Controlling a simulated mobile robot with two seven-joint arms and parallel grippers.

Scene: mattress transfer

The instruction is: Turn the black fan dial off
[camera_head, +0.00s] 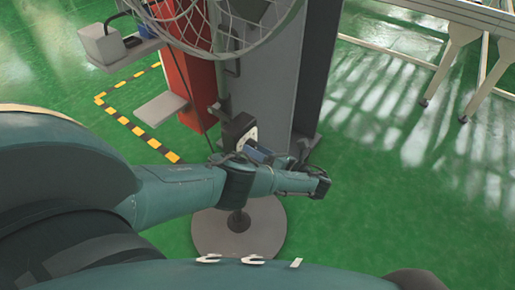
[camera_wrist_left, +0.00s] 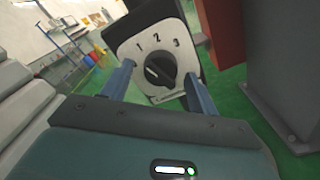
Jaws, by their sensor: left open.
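The black fan dial (camera_wrist_left: 160,69) sits on a white plate marked 1, 2 and 3 in the left wrist view. A pale mark on its left side points to the upper left, but the exact setting is hard to tell. The plate is on a dark control box (camera_head: 236,129) on the fan's stand in the head view. My left gripper (camera_wrist_left: 159,72) is open, with one blue finger on each side of the dial; contact is not clear. In the head view my left gripper (camera_head: 252,150) is at the box. My right gripper is not in view.
The fan's wire cage (camera_head: 225,25) is above the box, and its round base (camera_head: 215,232) is below on the green floor. A red post (camera_head: 190,75) and a grey column (camera_head: 262,80) stand just behind. A white frame (camera_head: 460,35) is at the upper right.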

